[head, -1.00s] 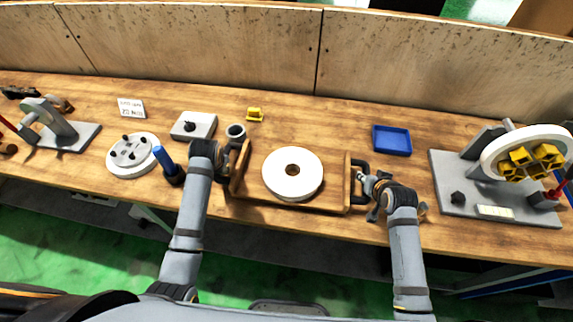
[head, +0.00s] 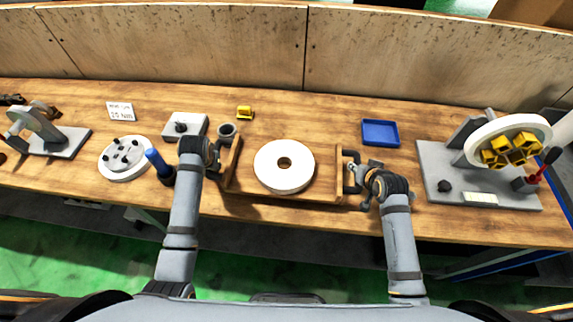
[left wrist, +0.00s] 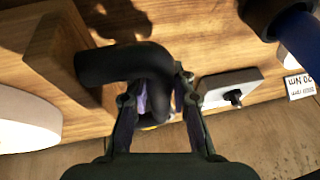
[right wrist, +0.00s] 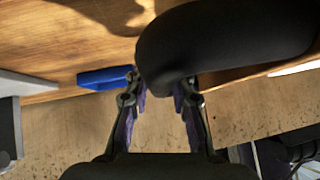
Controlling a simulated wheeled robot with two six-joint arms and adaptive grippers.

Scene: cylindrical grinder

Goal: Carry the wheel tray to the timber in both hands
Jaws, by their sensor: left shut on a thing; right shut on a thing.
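The wheel tray (head: 233,165) is a wooden tray with raised ends and black handles, at the middle of the bench's front. A white grinding wheel (head: 270,172) with a brown centre hole lies flat on it. My left gripper (head: 215,158) is shut on the left handle (left wrist: 115,65), which passes between its fingers in the left wrist view. My right gripper (head: 356,172) is shut on the right handle (right wrist: 215,40), which hides part of its fingertips in the right wrist view. The tray looks level; its clearance above the bench is hard to judge. I cannot identify the timber.
A grey cup (head: 227,131) and blue-handled tool (head: 158,163) stand close to my left gripper. A blue bin (head: 380,132) and the grinder fixture (head: 470,190) lie right. A round flange (head: 112,168), grey block (head: 185,126) and yellow piece (head: 244,112) are left and behind.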

